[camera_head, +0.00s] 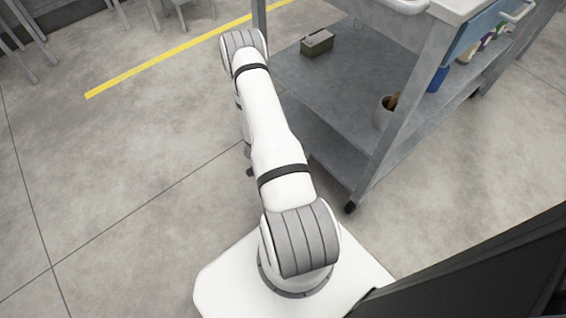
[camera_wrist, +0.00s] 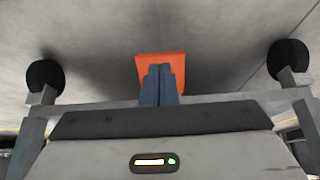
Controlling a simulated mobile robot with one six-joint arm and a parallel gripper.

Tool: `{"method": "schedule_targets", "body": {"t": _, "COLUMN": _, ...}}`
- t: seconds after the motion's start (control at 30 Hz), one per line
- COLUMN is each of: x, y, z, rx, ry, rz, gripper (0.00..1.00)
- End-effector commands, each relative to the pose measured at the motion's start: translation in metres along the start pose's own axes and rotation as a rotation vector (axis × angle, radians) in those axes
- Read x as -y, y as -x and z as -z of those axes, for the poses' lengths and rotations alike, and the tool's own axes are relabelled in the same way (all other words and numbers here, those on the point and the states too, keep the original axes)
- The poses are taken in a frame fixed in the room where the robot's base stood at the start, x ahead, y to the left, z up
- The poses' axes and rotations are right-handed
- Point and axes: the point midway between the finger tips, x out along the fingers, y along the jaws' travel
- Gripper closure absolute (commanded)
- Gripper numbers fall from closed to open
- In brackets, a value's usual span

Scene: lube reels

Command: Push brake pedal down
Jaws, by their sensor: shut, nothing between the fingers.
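The brake pedal appears to be the orange plate (camera_wrist: 160,60) in the upper middle of the wrist view. My gripper (camera_wrist: 161,72) is shut and empty, its two blue-grey fingers side by side. The fingertips overlap the lower middle of the orange plate in the picture, and its edges show around them. I cannot tell whether they touch it or how far down it is. In the head view my arm reaches away beside the cart, and neither the pedal nor the fingers can be made out.
A grey metal cart (camera_head: 318,84) stands just right of my arm. A small box (camera_head: 317,42) and a pot (camera_head: 384,111) stand on its lower shelf. Black casters show at left (camera_wrist: 43,75) and right (camera_wrist: 288,58) in the wrist view.

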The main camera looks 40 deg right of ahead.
Motion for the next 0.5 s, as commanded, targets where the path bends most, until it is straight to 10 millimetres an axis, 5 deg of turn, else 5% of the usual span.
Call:
{"method": "schedule_targets", "body": {"t": 0.2, "x": 0.001, "y": 0.048, "z": -0.032, "rx": -0.001, "ry": 0.008, "rz": 0.002, "gripper": 1.0}}
{"method": "schedule_targets", "body": {"t": 0.5, "x": 0.0, "y": 0.077, "z": -0.057, "rx": -0.001, "ry": 0.001, "rz": 0.0, "gripper": 1.0}}
